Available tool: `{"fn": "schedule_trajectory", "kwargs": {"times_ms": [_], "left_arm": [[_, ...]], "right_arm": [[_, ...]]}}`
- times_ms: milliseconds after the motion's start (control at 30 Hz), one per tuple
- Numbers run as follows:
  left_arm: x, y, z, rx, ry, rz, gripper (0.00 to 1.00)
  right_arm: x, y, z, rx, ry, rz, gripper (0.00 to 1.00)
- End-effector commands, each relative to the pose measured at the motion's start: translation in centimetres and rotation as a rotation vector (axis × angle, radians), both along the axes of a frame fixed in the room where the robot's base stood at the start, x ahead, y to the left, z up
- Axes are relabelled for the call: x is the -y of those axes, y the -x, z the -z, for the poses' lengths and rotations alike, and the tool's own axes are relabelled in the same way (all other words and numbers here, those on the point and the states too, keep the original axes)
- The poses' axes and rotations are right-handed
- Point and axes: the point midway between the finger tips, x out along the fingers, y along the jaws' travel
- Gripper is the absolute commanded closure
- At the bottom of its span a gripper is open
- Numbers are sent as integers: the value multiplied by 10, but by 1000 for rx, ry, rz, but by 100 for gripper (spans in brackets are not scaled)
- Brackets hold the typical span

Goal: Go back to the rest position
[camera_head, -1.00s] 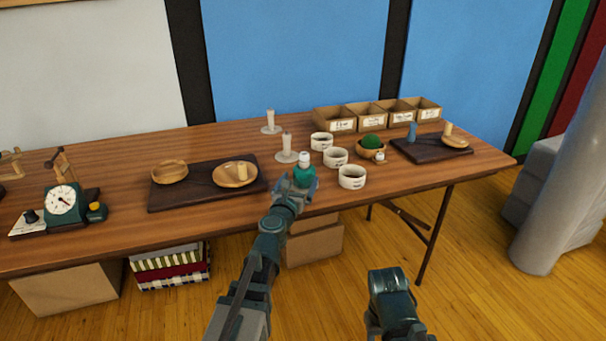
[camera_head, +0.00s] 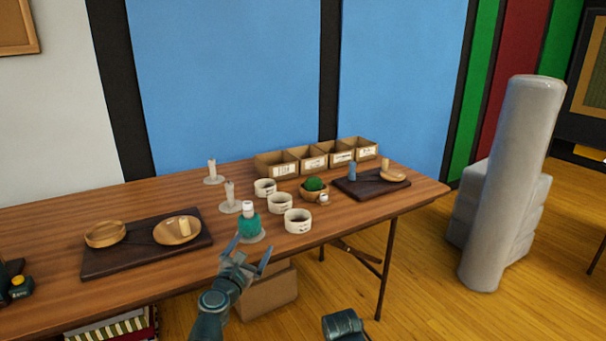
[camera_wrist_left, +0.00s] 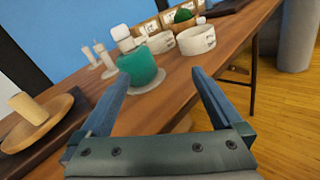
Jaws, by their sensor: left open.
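My left gripper (camera_head: 247,254) is open and empty, just in front of the table's front edge. Its two fingers also show spread in the left wrist view (camera_wrist_left: 160,88). A teal jar with a white top (camera_head: 249,224) stands upright on a pale round base near the front edge of the table, beyond the fingertips. The same jar (camera_wrist_left: 138,66) shows past the open fingers in the left wrist view, apart from them. My right arm shows only as a dark part at the bottom of the head view; its fingers cannot be made out.
The wooden table (camera_head: 190,198) holds several white cups, candle holders, a dark tray (camera_head: 150,255) with wooden dishes, and another dark tray (camera_head: 357,190) at right. Labelled wooden boxes (camera_head: 275,166) stand at the back. A grey column (camera_head: 508,185) stands right of the table, with open floor between.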

Motion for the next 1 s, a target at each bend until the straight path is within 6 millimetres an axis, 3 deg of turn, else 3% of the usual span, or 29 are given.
{"fn": "schedule_trajectory", "kwargs": {"times_ms": [100,233,367,500,633,767,1000], "left_arm": [[49,8,26,-24,-424,228,0],[89,32,76,-46,-935,537,0],[100,70,133,-66,-1397,893,0],[83,115,180,-88,-1757,1284,0],[55,152,203,-110,-1960,1631,0],[22,186,212,-137,-2065,1973,0],[83,212,212,-27,-2117,2143,0]], "right_arm": [[0,0,0,0,0,0,50],[0,0,0,0,0,0,50],[0,0,0,0,0,0,50],[0,0,0,0,0,0,50],[0,0,0,0,0,0,50],[0,0,0,0,0,0,50],[0,0,0,0,0,0,50]]}}
